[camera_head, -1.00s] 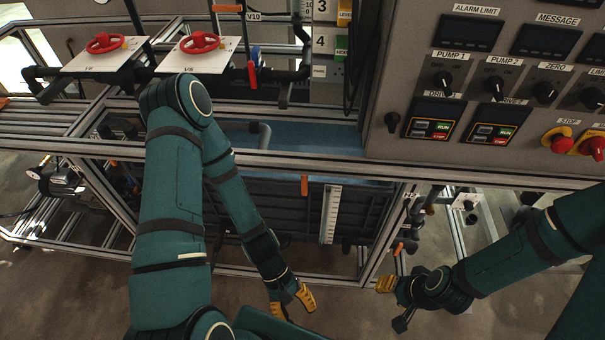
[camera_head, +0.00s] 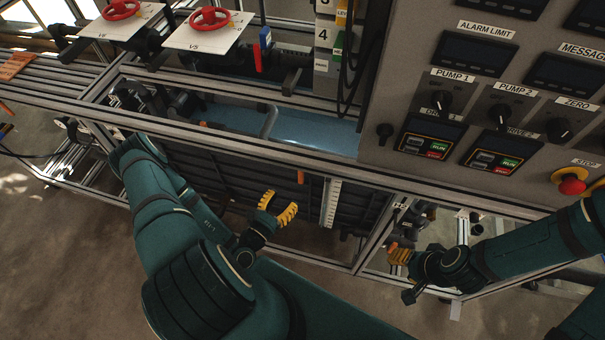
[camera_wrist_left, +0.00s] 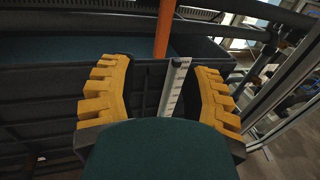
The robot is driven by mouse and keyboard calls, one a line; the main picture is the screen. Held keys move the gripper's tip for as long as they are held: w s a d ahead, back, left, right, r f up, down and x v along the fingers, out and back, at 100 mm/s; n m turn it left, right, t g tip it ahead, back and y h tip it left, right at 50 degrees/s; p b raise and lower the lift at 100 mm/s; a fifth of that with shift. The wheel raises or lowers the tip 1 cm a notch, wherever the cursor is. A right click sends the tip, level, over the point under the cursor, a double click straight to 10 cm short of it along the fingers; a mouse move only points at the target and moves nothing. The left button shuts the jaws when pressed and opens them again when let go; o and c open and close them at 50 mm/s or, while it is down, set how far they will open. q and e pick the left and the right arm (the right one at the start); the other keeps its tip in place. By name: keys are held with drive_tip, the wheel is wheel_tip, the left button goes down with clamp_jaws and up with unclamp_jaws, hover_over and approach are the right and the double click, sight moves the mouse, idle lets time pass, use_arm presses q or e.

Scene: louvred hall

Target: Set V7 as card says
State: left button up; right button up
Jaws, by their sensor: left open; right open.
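No label V7 and no readable card is in view. Two red handwheels, the left one (camera_head: 120,9) and the right one (camera_head: 210,19), sit on white plates at the upper left; their small labels are hard to read. An orange bar (camera_head: 301,177) hangs at the dark tank's front edge; an orange bar (camera_wrist_left: 164,30) also stands upright ahead in the left wrist view. My left gripper (camera_head: 280,206) is open and empty before the tank, with its yellow fingers spread in the left wrist view (camera_wrist_left: 162,78). My right gripper (camera_head: 399,257) is open near the frame's lower right, apart from the handwheels.
A white graduated scale (camera_head: 331,203) stands on the dark tank front (camera_head: 235,185), close to my left gripper. A metal frame rail (camera_head: 250,155) runs above it. The control panel (camera_head: 395,85) with knobs and a red stop button (camera_head: 570,181) fills the upper right. Bare floor lies lower left.

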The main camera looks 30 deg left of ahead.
sight(300, 179)
use_arm(q)
drive_tip(key=w, duration=0.2)
drive_tip(key=w+b, duration=0.1)
drive_tip(key=w, duration=0.2)
drive_tip(key=w+b, duration=0.1)
drive_tip(key=w, duration=0.1)
drive_tip(key=shift+w+d, duration=0.2)
drive_tip(key=shift+d, duration=0.1)
drive_tip(key=shift+w, duration=0.15)
drive_tip(key=shift+w+p, duration=0.35)
drive_tip(key=shift+w, duration=0.4)
